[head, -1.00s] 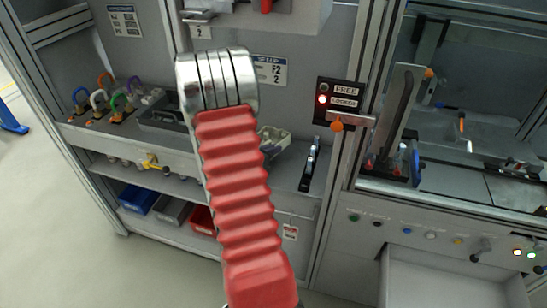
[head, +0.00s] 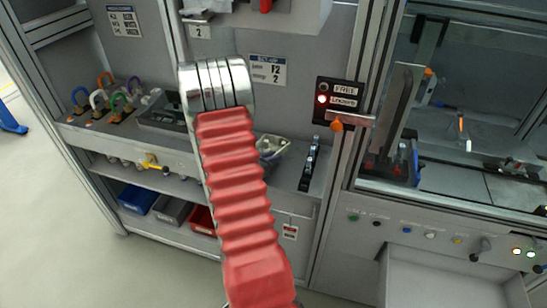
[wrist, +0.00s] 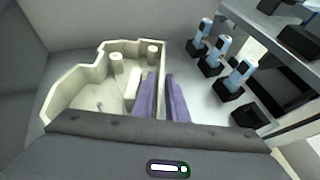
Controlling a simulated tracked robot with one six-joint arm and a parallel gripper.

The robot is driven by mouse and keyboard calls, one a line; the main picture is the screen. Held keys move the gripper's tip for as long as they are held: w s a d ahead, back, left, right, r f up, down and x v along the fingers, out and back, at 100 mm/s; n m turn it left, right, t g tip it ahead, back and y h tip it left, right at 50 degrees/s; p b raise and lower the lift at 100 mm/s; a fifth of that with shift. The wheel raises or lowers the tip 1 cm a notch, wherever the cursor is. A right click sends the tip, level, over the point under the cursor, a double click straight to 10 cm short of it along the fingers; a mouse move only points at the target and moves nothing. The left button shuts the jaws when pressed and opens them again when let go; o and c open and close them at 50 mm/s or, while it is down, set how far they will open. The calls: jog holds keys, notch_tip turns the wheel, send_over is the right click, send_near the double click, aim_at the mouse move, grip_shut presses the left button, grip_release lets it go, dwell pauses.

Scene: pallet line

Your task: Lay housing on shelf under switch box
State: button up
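The cream-coloured housing (wrist: 90,88), an open tray-like part with posts inside, fills the left of the wrist view. My gripper (wrist: 161,80) has its two purple fingers close together on either side of the housing's right wall. In the head view the housing (head: 272,146) shows just right of my arm, partly hidden by it, over the grey shelf (head: 285,172). Whether its underside touches the shelf cannot be told. The black switch box (head: 340,103) is on the post above right, with a red light at the LOCKED label and an orange-tipped handle.
A black rack with blue-topped pieces (head: 309,165) stands on the shelf right of the housing; it also shows in the wrist view (wrist: 228,80). Coloured hooks (head: 108,95) and a dark tray (head: 165,113) are on the left. Blue, grey and red bins (head: 172,209) sit below.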

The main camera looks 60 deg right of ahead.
jog(key=shift+o, duration=1)
jog(key=shift+r, duration=0.2)
jog(key=v, duration=1.2)
jog(key=shift+f, duration=0.1)
